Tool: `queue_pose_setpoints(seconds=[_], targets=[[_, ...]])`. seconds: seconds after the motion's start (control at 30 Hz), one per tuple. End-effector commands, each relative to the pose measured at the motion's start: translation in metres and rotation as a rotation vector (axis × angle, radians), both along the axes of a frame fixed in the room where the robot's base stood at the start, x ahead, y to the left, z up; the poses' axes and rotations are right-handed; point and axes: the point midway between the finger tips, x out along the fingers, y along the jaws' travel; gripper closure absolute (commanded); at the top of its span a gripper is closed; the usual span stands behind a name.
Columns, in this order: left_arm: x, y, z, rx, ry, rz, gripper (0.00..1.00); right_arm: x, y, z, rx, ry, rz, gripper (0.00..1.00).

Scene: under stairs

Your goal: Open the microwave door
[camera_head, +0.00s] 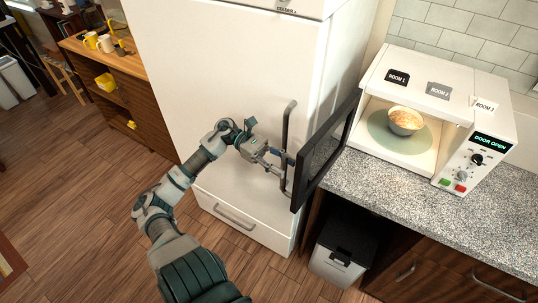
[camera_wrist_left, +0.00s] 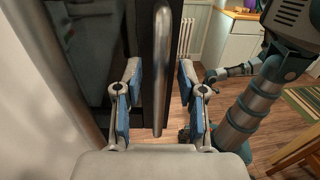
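The white microwave (camera_head: 410,110) stands on the counter at the right in the head view. Its front is open and its display reads "DOOR OPEN". Its black door (camera_head: 325,150) is swung far out to the left, near the fridge. A silver bar handle (camera_head: 288,125) is on the door's outer side. My left gripper (camera_head: 284,163) is at the lower part of this handle. In the left wrist view the handle (camera_wrist_left: 162,65) stands between the two spread blue-padded fingers, with gaps on both sides. A bowl (camera_head: 405,121) sits inside on the turntable. I cannot make out my right gripper.
A white fridge (camera_head: 225,70) stands close behind my left arm and the door. A speckled counter (camera_head: 400,195) runs under the microwave. A bin (camera_head: 343,250) stands below the door.

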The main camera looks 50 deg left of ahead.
Motion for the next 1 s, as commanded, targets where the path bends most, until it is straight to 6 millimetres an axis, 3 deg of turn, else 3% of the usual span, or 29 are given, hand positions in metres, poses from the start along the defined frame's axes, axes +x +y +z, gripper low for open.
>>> queue_pose_setpoints(seconds=[0.2, 0.4, 1.0], targets=[[-0.009, 0.049, 0.001, 0.000, 0.000, 0.004, 0.60, 0.001, 0.000, 0.000, 0.000, -0.001, 0.000, 0.44], [-0.016, 0.078, 0.001, 0.004, 0.001, 0.002, 0.60, 0.001, -0.001, 0.000, 0.003, -0.001, 0.001, 0.44], [-0.018, 0.091, 0.000, 0.002, 0.000, -0.001, 0.60, 0.001, 0.001, 0.000, 0.000, -0.002, 0.000, 0.44]])
